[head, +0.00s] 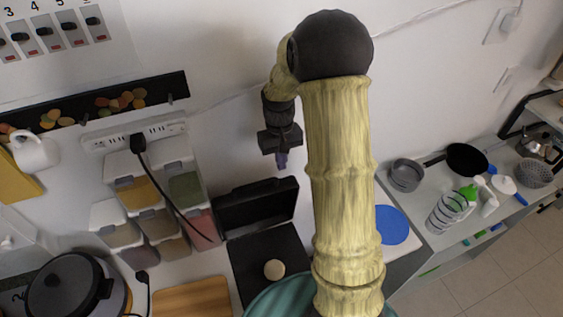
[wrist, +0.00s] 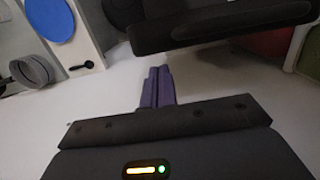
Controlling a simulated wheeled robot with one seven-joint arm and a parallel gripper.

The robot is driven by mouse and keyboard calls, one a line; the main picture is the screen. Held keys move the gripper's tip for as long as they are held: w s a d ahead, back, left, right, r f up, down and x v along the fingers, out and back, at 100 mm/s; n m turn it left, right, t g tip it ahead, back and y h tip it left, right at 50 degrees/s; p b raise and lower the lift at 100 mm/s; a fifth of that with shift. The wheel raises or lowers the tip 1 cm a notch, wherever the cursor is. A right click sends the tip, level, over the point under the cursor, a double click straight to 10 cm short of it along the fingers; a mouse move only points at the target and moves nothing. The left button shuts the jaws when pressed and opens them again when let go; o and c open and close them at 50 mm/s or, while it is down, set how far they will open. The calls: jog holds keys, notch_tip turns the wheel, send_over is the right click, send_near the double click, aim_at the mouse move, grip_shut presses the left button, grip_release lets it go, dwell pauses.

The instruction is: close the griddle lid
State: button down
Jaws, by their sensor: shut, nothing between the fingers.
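The black griddle stands on the counter with its lid (head: 257,204) raised at the back, tilted up from the dark base (head: 245,262). A round beige item (head: 274,269) lies on the base. My gripper (head: 282,161) is above and behind the lid's upper right part in the head view, shut and empty, with purple fingers. In the wrist view the fingers (wrist: 157,84) point toward the dark lid edge (wrist: 220,22). They look close to its end; I cannot tell whether they touch. My arm covers the area right of the griddle in the head view.
Several spice dispensers (head: 138,194) stand left of the griddle, with a black cord hanging from a power strip (head: 134,135). A wooden board (head: 190,297) and a cooker (head: 65,290) are at front left. A blue disc (head: 392,225) and grey pot (head: 407,175) are to the right.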

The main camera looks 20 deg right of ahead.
notch_tip(320, 180, down, 2)
jog(key=shift+s+f, duration=0.1)
jog(key=shift+s+d, duration=0.1)
dwell(0.4)
